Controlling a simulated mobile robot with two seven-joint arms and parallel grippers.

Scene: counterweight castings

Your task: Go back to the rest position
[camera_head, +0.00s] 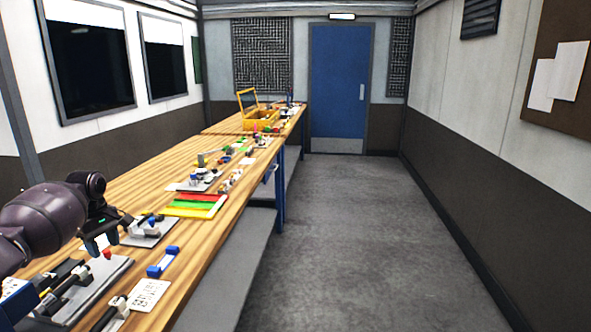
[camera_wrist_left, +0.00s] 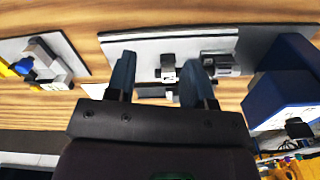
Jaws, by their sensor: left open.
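My left gripper (camera_head: 100,246) is above the near left part of the wooden workbench (camera_head: 150,190), with its fingers pointing down. It is open, and nothing shows between its fingers. In the left wrist view the two blue-grey fingers (camera_wrist_left: 155,70) stand apart over a pale plate (camera_wrist_left: 140,48) with small black and white fittings. I cannot tell how high the fingertips are above it. My right gripper is in neither view.
Grey plates with small parts (camera_head: 100,282), a blue-and-white block (camera_head: 163,262), a lettered white card (camera_head: 148,295) and a striped red, green and yellow mat (camera_head: 195,205) lie along the bench. A yellow crate (camera_head: 262,118) stands farther back. The floor (camera_head: 350,230) at right is clear.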

